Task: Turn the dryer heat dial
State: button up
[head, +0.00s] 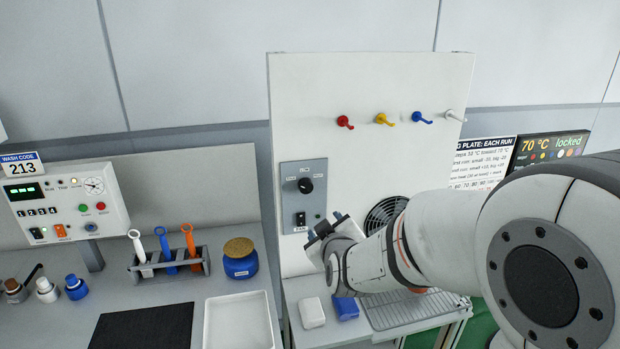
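The heat dial is a round black knob (305,185) on the upper part of a grey control panel (317,171) on the white upright board. A black rocker switch (300,218) sits below it, above a "FAN" label. My gripper (324,230) is at the lower right of the panel, below and to the right of the dial, apart from it in the picture. Its fingers are small and partly seen, so I cannot tell whether they are open. My arm covers much of the right side.
Red, yellow, blue and white hooks (344,122) stick out above. A fan grille (383,215) is partly behind my arm. White and blue blocks (312,313) and a wire rack (404,309) lie below. A screen (549,146) reads "70 °C locked". A tool holder (168,265) stands left.

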aim_at(306, 188)
jog(key=w+a+r+t+p, duration=0.1)
jog(key=w, duration=0.2)
jog(key=w+a+r+n+t+p, duration=0.1)
jog(key=w+a, duration=0.1)
jog(key=w, duration=0.1)
jog(key=w+a+r+n+t+p, duration=0.1)
jog(key=w+p, duration=0.1)
jog(key=w, duration=0.1)
jog(key=shift+w+a+r, duration=0.3)
jog(key=shift+w+a, duration=0.1)
jog(key=c, duration=0.9)
jog(key=shift+d, duration=0.1)
jog(key=shift+c, duration=0.3)
